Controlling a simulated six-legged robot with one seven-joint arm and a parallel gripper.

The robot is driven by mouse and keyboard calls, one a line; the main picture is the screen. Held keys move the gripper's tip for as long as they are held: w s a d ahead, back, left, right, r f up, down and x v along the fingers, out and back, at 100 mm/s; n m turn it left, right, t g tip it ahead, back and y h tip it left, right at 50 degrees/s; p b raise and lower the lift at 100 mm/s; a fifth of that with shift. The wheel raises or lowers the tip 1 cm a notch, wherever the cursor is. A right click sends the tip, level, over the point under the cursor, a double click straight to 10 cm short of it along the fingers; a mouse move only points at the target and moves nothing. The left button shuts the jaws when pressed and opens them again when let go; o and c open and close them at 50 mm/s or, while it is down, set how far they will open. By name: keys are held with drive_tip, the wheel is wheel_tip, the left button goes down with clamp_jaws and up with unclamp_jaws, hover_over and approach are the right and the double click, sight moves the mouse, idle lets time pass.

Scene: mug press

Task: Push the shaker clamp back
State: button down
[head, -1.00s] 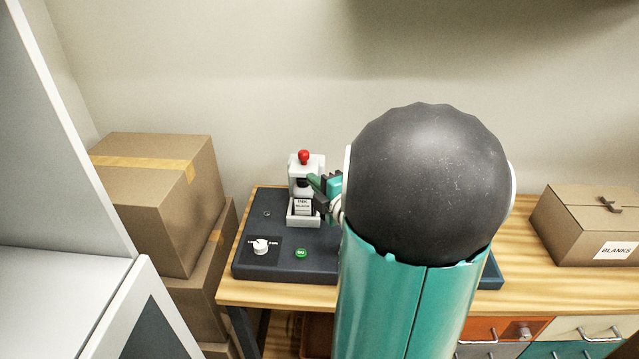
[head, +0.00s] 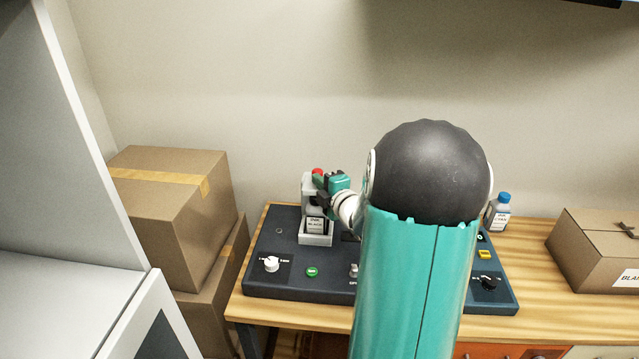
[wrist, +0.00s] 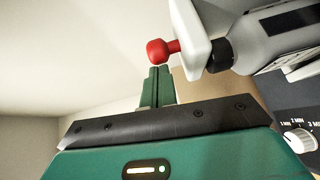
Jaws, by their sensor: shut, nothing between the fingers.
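The shaker clamp (head: 307,193) is a pale grey-white block with a red knob (head: 317,172) on top, at the left of the dark console. My gripper (head: 322,187) is shut and empty, at the upper right of the clamp and close to the knob. In the wrist view the green fingertips (wrist: 158,72) lie together just below the red knob (wrist: 160,50). The white clamp plate (wrist: 192,38) is to their right. I cannot tell whether they touch the knob.
The dark console (head: 285,285) has a white dial (head: 271,264) and a green button (head: 312,272). A blue-capped bottle (head: 499,215) and a carton (head: 600,245) stand to the right on the wooden bench. Large cartons (head: 180,205) are stacked left. My arm hides the console's middle.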

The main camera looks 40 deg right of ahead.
sight(321, 171)
drive_tip(key=w+d, duration=0.4)
drive_tip(key=shift+d, duration=0.15)
drive_tip(key=shift+d+r, duration=0.1)
idle(0.4)
